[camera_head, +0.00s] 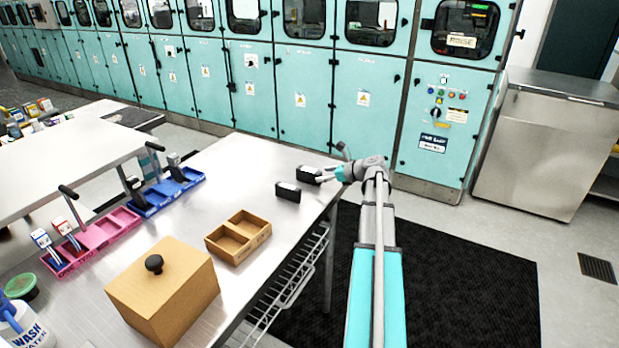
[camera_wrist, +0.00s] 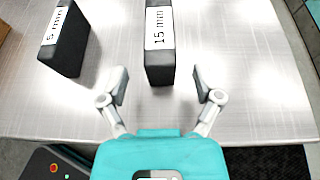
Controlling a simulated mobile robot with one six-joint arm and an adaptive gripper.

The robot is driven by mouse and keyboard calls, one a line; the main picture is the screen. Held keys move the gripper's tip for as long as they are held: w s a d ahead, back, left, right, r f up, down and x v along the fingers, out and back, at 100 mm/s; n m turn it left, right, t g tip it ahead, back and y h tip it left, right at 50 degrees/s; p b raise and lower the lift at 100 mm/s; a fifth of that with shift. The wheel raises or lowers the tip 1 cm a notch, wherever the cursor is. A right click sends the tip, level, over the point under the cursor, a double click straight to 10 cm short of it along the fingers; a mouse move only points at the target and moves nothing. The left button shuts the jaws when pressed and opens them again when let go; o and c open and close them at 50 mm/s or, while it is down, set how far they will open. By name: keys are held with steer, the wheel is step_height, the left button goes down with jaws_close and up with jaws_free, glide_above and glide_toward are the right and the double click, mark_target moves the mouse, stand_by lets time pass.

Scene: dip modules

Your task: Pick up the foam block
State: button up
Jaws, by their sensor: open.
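Two black blocks with white labels stand on the steel table. One black block (camera_head: 309,176) reads "15 min" in the wrist view (camera_wrist: 160,62); the other black block (camera_head: 288,193) reads "5 min" in the wrist view (camera_wrist: 68,52). I cannot tell whether either is foam, and no other block in view is clearly foam. My gripper (camera_head: 322,178) is at the table's right edge, beside the "15 min" block. In the wrist view my gripper (camera_wrist: 160,84) is open and empty, its fingertips either side of that block's near end, with gaps on both sides.
The steel table (camera_head: 240,170) also holds a two-compartment wooden tray (camera_head: 238,237), a tan box with a black knob (camera_head: 163,290), pink trays (camera_head: 110,230) and blue trays (camera_head: 178,190). Teal cabinets (camera_head: 300,95) stand behind. The table around both blocks is clear.

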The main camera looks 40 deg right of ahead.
mark_target(312, 176)
steer(key=b+x, duration=0.2)
steer(key=x, duration=0.2)
steer(key=shift+f, duration=0.2)
steer(key=shift+w+a+f, duration=0.15)
steer(key=shift+w+a, duration=0.05)
steer(key=shift+w, duration=0.25)
steer(key=c, duration=1)
